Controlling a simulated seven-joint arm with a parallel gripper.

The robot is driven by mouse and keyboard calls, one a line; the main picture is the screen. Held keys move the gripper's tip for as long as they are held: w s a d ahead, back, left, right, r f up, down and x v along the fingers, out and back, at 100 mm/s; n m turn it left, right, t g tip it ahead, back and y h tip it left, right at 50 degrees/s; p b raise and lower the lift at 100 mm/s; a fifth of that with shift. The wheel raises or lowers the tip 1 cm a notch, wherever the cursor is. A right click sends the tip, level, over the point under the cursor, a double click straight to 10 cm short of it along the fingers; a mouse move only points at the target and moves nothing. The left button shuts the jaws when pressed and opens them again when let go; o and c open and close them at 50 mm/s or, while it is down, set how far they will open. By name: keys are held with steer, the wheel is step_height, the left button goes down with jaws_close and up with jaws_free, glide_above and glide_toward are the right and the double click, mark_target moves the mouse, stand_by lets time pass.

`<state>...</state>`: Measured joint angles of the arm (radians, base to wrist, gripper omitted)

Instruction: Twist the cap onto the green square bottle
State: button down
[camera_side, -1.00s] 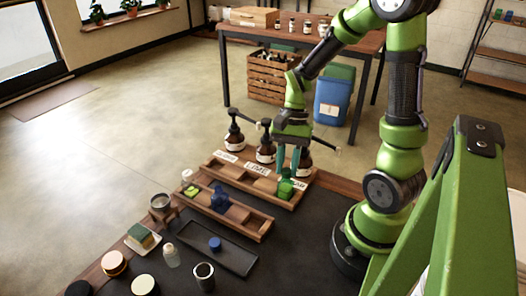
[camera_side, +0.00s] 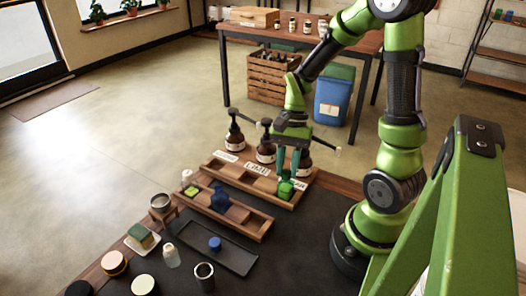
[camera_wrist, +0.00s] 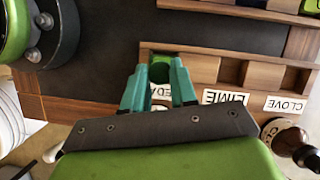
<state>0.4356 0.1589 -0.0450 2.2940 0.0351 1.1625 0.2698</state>
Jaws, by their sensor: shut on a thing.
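My gripper (camera_side: 288,172) points down at the right end of the rear wooden rack (camera_side: 234,179), over the slot with the label that reads partly as cedar. Its teal fingers are shut on a green piece (camera_side: 286,190), which sits in that end slot. A smaller green square piece (camera_side: 191,191) is in the left end of the front rack (camera_side: 253,232).
Brown pump bottles (camera_side: 234,137) stand behind the rear rack. A dark blue object (camera_side: 220,199) is in the front rack. A black tray (camera_side: 232,262) holds a blue cap (camera_side: 215,243). A clear bottle (camera_side: 171,257) and a dark cup (camera_side: 204,275) stand nearby. The black mat's right part is clear.

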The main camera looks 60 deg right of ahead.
steer(key=shift+f, duration=0.3)
steer(key=c, duration=0.8)
jaws_free()
steer(key=shift+r, duration=3.5)
